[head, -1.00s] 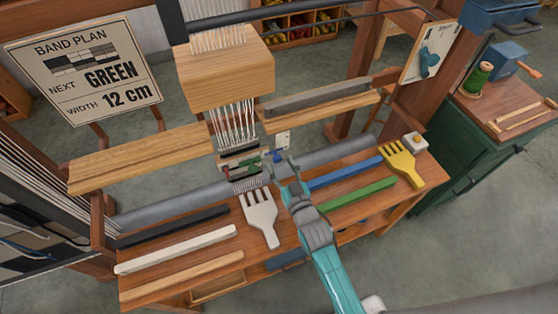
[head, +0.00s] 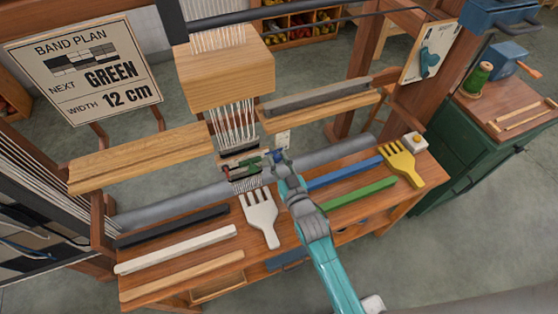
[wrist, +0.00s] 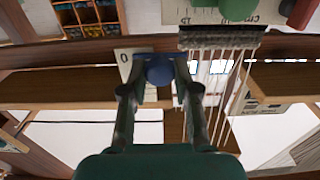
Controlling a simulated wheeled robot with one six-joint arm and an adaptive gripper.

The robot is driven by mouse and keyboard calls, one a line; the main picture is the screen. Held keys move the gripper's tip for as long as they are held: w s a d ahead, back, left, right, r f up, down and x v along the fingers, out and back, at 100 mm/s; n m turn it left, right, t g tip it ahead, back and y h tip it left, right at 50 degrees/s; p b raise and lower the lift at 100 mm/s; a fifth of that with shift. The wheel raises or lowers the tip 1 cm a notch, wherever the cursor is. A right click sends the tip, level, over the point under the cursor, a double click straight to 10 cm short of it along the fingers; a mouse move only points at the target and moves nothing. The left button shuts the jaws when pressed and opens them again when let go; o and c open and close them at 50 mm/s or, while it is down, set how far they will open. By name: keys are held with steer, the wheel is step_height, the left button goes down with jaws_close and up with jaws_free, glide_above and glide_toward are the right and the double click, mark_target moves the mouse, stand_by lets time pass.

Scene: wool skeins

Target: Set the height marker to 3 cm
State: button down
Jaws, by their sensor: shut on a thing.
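The height marker is a small blue knob (wrist: 158,72) on a white scale plate (wrist: 125,62) marked 0 at the part that shows. In the wrist view my gripper (wrist: 157,80) has a finger on either side of the knob and is shut on it. In the head view my gripper (head: 275,162) reaches the scale (head: 283,139) just right of the hanging warp threads. There the fingers largely cover the marker. I cannot read which graduation the marker stands at.
The woven band's dark edge (wrist: 219,38) and warp threads run close beside my gripper. A white fork (head: 261,218), a blue bar (head: 344,173), a green bar (head: 357,193) and a yellow fork (head: 402,163) lie on the bench. A plan board (head: 83,68) stands left.

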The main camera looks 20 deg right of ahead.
steer(key=shift+r, duration=1.5)
steer(key=c, duration=0.9)
jaws_free()
steer(key=s, duration=1.2)
